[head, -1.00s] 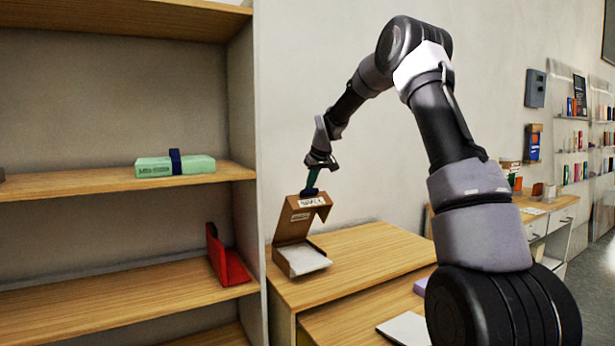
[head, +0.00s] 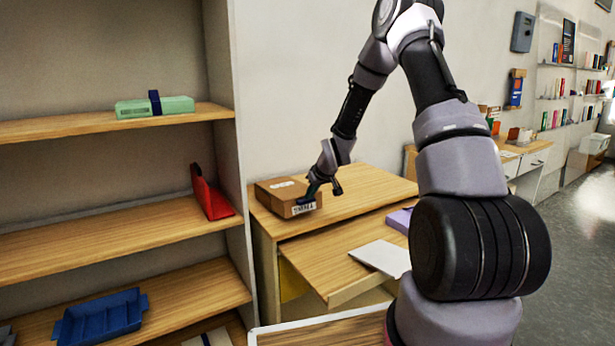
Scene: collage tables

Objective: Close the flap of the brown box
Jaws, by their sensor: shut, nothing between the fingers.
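The brown box (head: 277,193) sits on the wooden table at the foot of the wall, beside the shelf unit. Its flap lies down over the top, and a white label with dark print shows on the front face. My gripper (head: 315,190) is at the box's right front edge, angled down, and seems to touch the flap there. It is shut with nothing held. The fingertips are small and partly lost against the box.
The table (head: 350,190) has free room right of the box. A lower pull-out surface (head: 325,258) holds a white sheet (head: 383,257) and a purple item (head: 399,220). The shelf unit at left carries a green box (head: 185,104), a red object (head: 210,195) and a blue tray (head: 100,318).

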